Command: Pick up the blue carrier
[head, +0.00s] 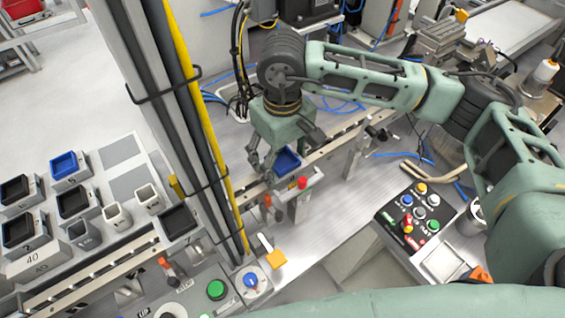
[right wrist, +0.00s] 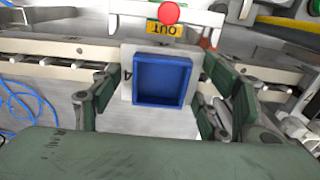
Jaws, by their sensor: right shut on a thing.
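The blue carrier (head: 287,161), a light block with a blue open-topped square box, is at the rail near the middle of the head view. It also shows in the right wrist view (right wrist: 162,99), where its box looks empty and a figure 4 is partly visible on the light part. My right gripper (head: 268,163) reaches down at it, with its fingers on either side. It is shut on the carrier. In the head view the gripper hides part of the carrier, and I cannot tell whether it is clear of the rail. My left gripper is not in view.
A red-button post (head: 302,184) stands close beside the carrier, with an OUT label in the wrist view. A rack at left holds several carriers, including another blue one (head: 67,165). A vertical column with cables (head: 178,110) stands left of the gripper. A button panel (head: 415,212) is at right.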

